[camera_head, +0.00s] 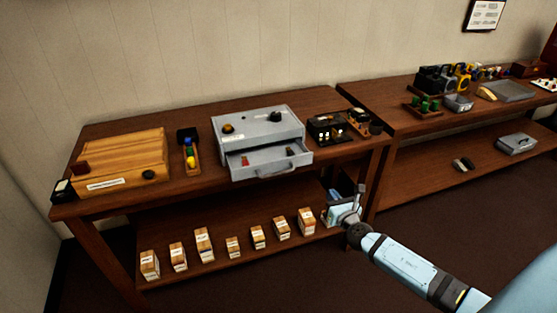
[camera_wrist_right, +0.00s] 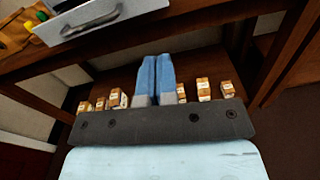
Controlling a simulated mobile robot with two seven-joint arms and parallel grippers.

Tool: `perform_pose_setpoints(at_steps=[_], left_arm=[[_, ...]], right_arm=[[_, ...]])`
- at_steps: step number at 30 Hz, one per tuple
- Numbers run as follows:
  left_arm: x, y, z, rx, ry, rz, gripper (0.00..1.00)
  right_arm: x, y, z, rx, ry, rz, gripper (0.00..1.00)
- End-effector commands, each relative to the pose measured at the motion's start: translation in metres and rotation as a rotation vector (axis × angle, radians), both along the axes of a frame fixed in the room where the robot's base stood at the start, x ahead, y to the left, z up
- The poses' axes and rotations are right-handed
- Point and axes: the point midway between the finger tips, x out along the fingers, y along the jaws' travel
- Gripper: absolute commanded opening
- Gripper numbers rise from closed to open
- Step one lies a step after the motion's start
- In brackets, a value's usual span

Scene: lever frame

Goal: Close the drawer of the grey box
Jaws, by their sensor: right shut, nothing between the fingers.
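The grey box (camera_head: 258,124) sits on the top of the left wooden table, with knobs on its sloped top. Its drawer (camera_head: 270,162) is pulled out at the front, and a small red item shows inside. The drawer's handle (camera_head: 275,171) faces the room; in the right wrist view the handle (camera_wrist_right: 94,18) shows at the upper left. My right gripper (camera_head: 340,196) is below and to the right of the drawer, near the table's front, apart from the box. In the wrist view its blue fingers (camera_wrist_right: 157,80) are together with nothing between them. My left gripper is not in view.
A wooden box (camera_head: 122,162) and a tray of coloured balls (camera_head: 189,152) stand left of the grey box. Dark blocks (camera_head: 327,129) stand to its right. Several labelled small boxes (camera_head: 204,243) line the lower shelf. Floor in front is clear.

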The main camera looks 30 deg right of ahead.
Motion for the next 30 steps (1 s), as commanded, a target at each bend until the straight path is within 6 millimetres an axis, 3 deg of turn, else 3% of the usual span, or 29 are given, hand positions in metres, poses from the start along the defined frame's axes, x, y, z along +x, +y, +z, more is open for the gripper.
perform_pose_setpoints(at_steps=[8, 22, 30], left_arm=[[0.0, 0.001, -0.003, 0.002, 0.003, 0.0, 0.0], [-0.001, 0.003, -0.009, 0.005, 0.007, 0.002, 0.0], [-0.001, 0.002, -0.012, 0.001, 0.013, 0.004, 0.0]], right_arm=[[0.018, -0.012, 0.006, -0.105, -0.003, 0.0, 0.0], [0.11, -0.034, 0.005, -0.098, -0.005, 0.0, 0.0], [0.139, -0.041, 0.004, -0.098, -0.003, 0.001, 0.0]])
